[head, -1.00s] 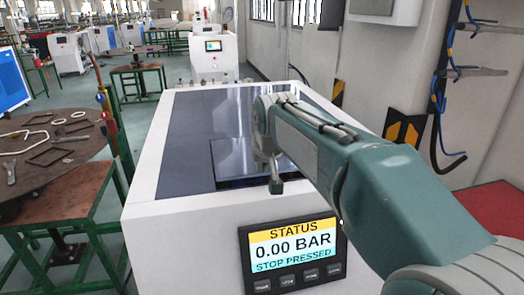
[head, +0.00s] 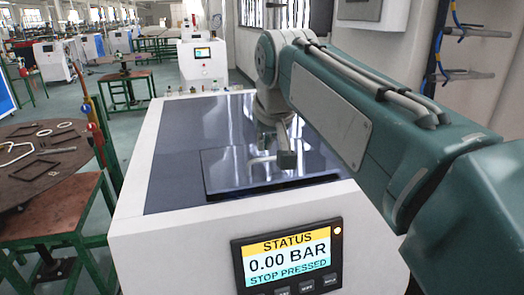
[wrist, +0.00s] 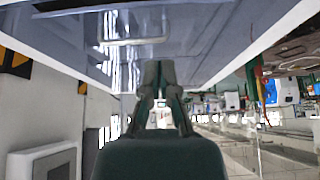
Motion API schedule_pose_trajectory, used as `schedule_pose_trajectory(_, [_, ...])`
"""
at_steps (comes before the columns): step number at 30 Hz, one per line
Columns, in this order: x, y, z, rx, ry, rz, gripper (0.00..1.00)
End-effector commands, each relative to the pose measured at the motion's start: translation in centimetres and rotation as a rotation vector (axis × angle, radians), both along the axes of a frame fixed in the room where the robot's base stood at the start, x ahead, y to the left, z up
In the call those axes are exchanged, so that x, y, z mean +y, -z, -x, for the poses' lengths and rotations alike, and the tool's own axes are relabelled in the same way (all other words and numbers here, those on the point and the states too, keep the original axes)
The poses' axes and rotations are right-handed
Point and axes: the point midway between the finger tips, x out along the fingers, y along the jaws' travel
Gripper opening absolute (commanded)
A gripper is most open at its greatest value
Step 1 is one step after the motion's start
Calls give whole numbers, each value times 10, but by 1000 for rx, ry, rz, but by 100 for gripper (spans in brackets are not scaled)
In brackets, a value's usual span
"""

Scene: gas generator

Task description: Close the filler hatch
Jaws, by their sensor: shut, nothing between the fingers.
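The filler hatch (head: 225,172) is a dark glossy panel on top of the white machine. It lies flat or nearly flat, with its dark front edge showing; I cannot tell whether it is fully seated. A pale bar handle (head: 261,160) stands on it, and the handle also shows in the wrist view (wrist: 135,42). Contact cannot be told.
The white machine (head: 160,235) carries a status screen (head: 288,252) reading 0.00 BAR, STOP PRESSED. Small fittings stand along its back edge. A brown round table (head: 40,160) with metal parts is at left. A wall with hoses is at right.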

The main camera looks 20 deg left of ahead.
Motion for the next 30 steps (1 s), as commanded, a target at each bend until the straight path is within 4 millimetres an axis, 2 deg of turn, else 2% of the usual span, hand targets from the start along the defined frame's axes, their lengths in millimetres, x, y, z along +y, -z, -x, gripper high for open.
schedule_pose_trajectory(1, [-1,-3,2,0,-1,0,9])
schedule_pose_trajectory(2, [-1,-3,3,-1,-1,3,22])
schedule_pose_trajectory(3, [-1,-2,3,-1,-1,13,31])
schedule_pose_trajectory(5, [-3,4,2,-8,-5,50,31])
schedule_pose_trajectory(8, [-7,25,-2,-40,-17,177,31])
schedule_pose_trajectory(12, [-16,54,-10,-125,-56,426,31])
schedule_pose_trajectory(17, [-18,74,-17,-251,-125,703,31])
schedule_pose_trajectory(24, [5,86,-23,-500,-273,1087,31])
schedule_pose_trajectory(30, [30,85,-20,-681,-378,1286,31])
